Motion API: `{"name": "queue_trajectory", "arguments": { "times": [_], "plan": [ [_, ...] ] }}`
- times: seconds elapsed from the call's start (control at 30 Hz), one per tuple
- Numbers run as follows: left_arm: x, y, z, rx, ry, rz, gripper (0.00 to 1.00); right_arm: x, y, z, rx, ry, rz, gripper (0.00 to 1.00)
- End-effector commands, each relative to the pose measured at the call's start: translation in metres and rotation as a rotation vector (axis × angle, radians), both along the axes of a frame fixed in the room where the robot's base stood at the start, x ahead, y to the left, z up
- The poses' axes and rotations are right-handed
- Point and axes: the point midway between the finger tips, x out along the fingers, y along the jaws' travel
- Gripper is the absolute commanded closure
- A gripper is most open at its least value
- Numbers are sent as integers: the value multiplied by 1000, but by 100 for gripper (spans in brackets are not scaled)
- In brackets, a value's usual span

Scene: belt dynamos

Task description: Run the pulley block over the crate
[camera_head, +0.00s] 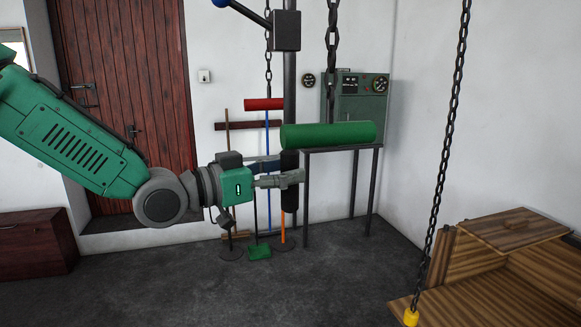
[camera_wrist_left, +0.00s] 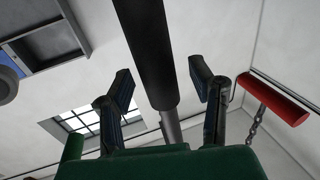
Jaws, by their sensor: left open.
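No pulley block can be made out for certain; its upper end may lie above the picture. A dark vertical pole (camera_head: 290,80) hangs down with a thicker black grip (camera_head: 290,205) at its lower end. My left gripper (camera_head: 292,179) is level with this grip and open. In the left wrist view the black grip (camera_wrist_left: 148,50) shows between the two spread fingers, with gaps on both sides. A wooden crate (camera_head: 480,300) stands at the lower right, partly cut off by the picture edge. My right gripper is not in view.
A chain (camera_head: 440,170) with a yellow end (camera_head: 411,317) hangs by the crate. A green roller (camera_head: 328,135) is at the top of a metal table (camera_head: 306,200), close right of the gripper. A red roller (camera_head: 264,104) hangs behind. The floor (camera_head: 330,280) in front is clear.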

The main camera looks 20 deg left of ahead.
Motion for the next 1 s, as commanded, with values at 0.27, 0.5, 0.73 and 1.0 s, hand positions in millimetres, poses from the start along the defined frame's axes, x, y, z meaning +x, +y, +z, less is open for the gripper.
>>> {"name": "queue_trajectory", "arguments": {
  "times": [0.27,0.5,0.73,1.0],
  "plan": [
    [10,-8,-1,-2,2,1,51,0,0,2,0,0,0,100],
    [10,-8,0,-2,1,0,72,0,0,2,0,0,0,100],
    [11,-8,-1,-2,2,1,100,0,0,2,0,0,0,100],
    [23,-26,-2,-1,0,-1,100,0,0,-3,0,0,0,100]
  ]
}}
